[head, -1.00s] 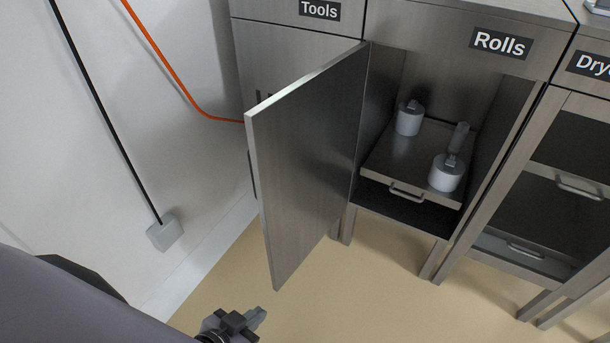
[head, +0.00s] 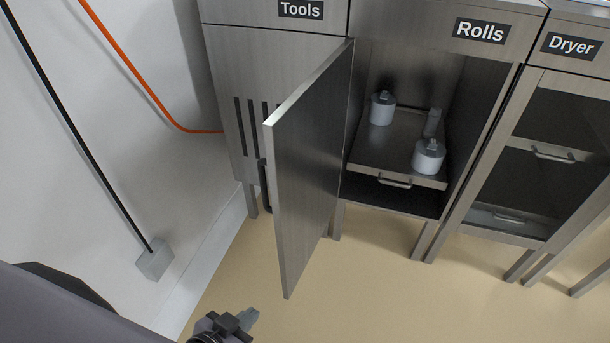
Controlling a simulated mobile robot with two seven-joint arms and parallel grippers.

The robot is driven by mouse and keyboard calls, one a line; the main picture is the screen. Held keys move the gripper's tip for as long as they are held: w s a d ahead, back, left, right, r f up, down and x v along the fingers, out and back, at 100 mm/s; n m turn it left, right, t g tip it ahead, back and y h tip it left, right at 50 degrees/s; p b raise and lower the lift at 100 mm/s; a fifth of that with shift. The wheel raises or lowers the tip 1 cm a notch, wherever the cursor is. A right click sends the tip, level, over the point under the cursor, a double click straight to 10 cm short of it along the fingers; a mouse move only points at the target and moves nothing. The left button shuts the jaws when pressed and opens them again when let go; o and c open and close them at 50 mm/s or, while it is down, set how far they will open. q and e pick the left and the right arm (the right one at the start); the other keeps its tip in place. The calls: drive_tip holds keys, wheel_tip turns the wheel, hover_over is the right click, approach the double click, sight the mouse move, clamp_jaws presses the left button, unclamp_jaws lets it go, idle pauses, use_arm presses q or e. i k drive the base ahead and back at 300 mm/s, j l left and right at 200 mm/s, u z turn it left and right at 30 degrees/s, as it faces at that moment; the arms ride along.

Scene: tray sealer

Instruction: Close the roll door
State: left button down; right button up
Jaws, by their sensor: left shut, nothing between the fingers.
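The roll door (head: 308,165) is a grey metal door standing wide open, hinged on the left side of the cabinet labelled Rolls (head: 480,30). A dark handle (head: 264,187) shows on its outer side, partly hidden by the door's edge. My left gripper (head: 248,318) is at the bottom of the view, below and left of the door's lower front corner, apart from it. It is shut and empty. My right gripper is out of view.
The Tools cabinet (head: 232,80) is left and the Dryer cabinet (head: 560,130) right. A wall with cables and a grey box (head: 154,259) is left. The floor (head: 370,290) is clear.

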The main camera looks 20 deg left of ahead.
sight(304, 136)
drive_tip(key=j+z, duration=0.25)
drive_tip(key=j, duration=0.5)
drive_tip(key=i+j+z, duration=0.1)
drive_tip(key=j, duration=0.45)
drive_tip(key=i+j+z, duration=0.1)
drive_tip(key=j, duration=0.5)
